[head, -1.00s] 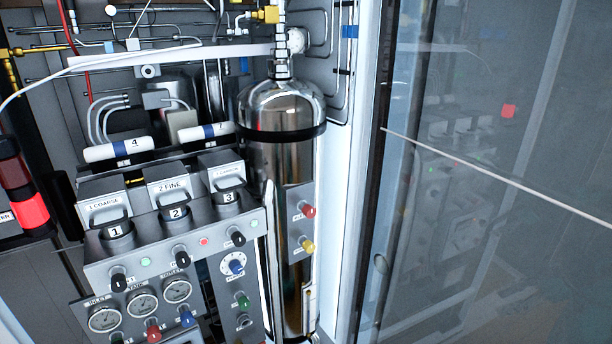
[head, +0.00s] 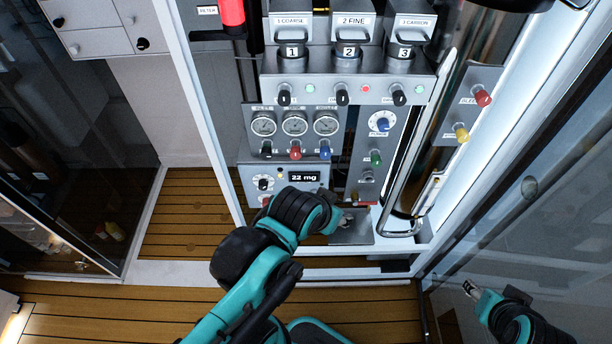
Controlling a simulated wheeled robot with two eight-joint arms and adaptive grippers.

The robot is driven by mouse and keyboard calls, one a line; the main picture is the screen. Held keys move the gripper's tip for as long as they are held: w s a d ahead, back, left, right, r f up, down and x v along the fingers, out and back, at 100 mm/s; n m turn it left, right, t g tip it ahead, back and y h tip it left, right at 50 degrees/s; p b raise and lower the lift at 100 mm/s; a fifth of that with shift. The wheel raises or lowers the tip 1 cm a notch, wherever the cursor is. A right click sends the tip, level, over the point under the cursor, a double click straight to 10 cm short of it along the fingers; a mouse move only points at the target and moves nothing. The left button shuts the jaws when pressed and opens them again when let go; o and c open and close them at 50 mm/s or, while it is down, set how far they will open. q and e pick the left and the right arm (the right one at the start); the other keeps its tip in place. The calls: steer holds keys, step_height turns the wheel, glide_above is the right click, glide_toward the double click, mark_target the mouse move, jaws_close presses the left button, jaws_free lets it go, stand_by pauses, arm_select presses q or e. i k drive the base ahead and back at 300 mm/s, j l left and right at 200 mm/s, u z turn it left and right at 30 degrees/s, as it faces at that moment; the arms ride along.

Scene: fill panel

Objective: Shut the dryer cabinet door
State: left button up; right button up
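The cabinet (head: 292,222) in the middle is open at the front and shows its panel of gauges, knobs and filters. A clear glass door (head: 565,205) stands open on its right side, at an angle to the front. My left gripper (head: 346,220) reaches in from below to the cabinet's lower front, by a small metal shelf. Its fingers are dark and partly hidden, so its opening is unclear. My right gripper (head: 472,289) is at the lower right by the bottom of the glass door, pointing left. I cannot tell whether its small fingers are apart, nor whether it touches the glass.
A chrome tube (head: 395,195) and a tank with red and yellow knobs stand inside the cabinet's right part. The slatted wood floor (head: 120,310) at the lower left is clear.

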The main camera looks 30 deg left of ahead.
mark_target(601, 64)
steer(key=i+j+u, duration=0.1)
steer(key=j+u, duration=0.2)
steer(key=i+j+u, duration=0.2)
steer(key=j+u, duration=0.15)
steer(key=k+j, duration=0.4)
steer(key=k, duration=0.15)
steer(key=k+j+z, duration=0.1)
steer(key=k+z, duration=0.3)
steer(key=k+j+z, duration=0.1)
steer(key=z, duration=0.3)
steer(key=k+l+z, duration=0.1)
steer(key=k+z, duration=0.35)
steer(key=i+z, duration=0.15)
steer(key=z, duration=2.1)
steer(key=i+j, duration=0.25)
steer(key=i, duration=0.2)
steer(key=z, duration=0.05)
